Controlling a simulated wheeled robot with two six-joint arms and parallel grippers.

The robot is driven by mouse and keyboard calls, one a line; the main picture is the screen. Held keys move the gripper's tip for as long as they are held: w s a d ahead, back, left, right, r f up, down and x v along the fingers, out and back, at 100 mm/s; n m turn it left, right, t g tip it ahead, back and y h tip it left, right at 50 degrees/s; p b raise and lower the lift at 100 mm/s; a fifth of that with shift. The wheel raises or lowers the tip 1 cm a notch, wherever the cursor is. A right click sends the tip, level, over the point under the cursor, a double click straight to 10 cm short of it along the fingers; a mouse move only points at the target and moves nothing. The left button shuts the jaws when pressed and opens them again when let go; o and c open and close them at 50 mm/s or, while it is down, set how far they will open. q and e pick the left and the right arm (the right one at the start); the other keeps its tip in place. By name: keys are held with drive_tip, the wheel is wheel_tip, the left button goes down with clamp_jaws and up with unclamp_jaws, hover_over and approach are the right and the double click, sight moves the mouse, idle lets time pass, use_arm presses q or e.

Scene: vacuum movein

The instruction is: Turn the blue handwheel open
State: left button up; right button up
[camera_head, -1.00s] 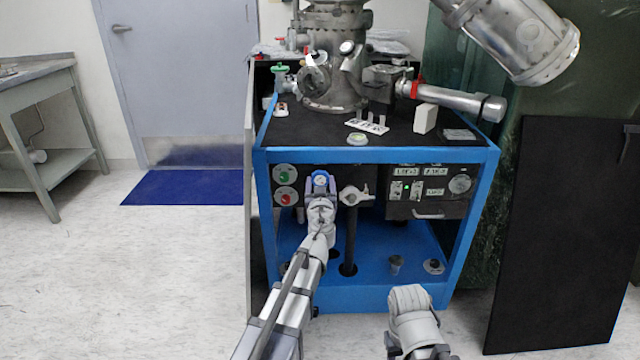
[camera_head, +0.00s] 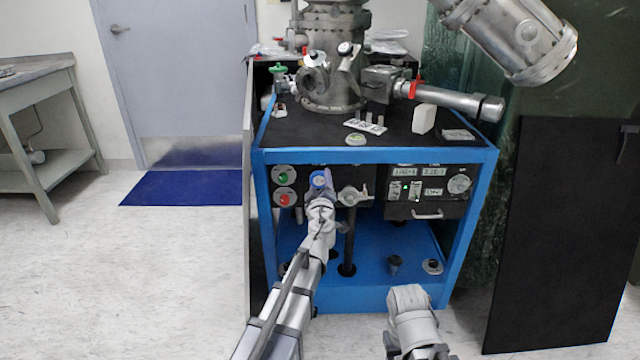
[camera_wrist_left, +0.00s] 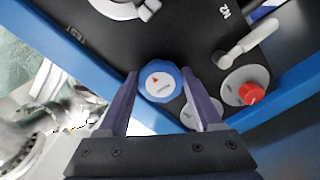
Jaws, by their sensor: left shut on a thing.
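The blue handwheel (camera_head: 320,180) sits on the dark front panel of the blue-framed cabinet. In the left wrist view the handwheel (camera_wrist_left: 161,82) shows a white centre with a small red arrow. My left gripper (camera_head: 319,187) is at the handwheel, its fingers on opposite sides of the rim. In the left wrist view my left gripper (camera_wrist_left: 160,78) is shut on the handwheel. My right gripper (camera_head: 411,300) is low in front of the cabinet, away from the handwheel; its fingers cannot be made out.
A green knob (camera_head: 283,177) and a red knob (camera_head: 286,200) are left of the handwheel. A metal valve (camera_head: 352,196) is close on its right. The blue frame (camera_head: 380,156) runs above the panel. A dark board (camera_head: 560,230) stands at the right; the floor at left is clear.

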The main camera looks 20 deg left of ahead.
use_arm(q)
drive_tip(key=shift+n, duration=0.7)
drive_tip(key=o, duration=1.4)
drive_tip(key=shift+c, duration=0.2)
drive_tip(key=shift+s, duration=0.1)
drive_tip(key=v, duration=0.8)
use_arm(e)
drive_tip(key=shift+s+d, duration=0.55)
drive_tip(key=shift+s, duration=0.2)
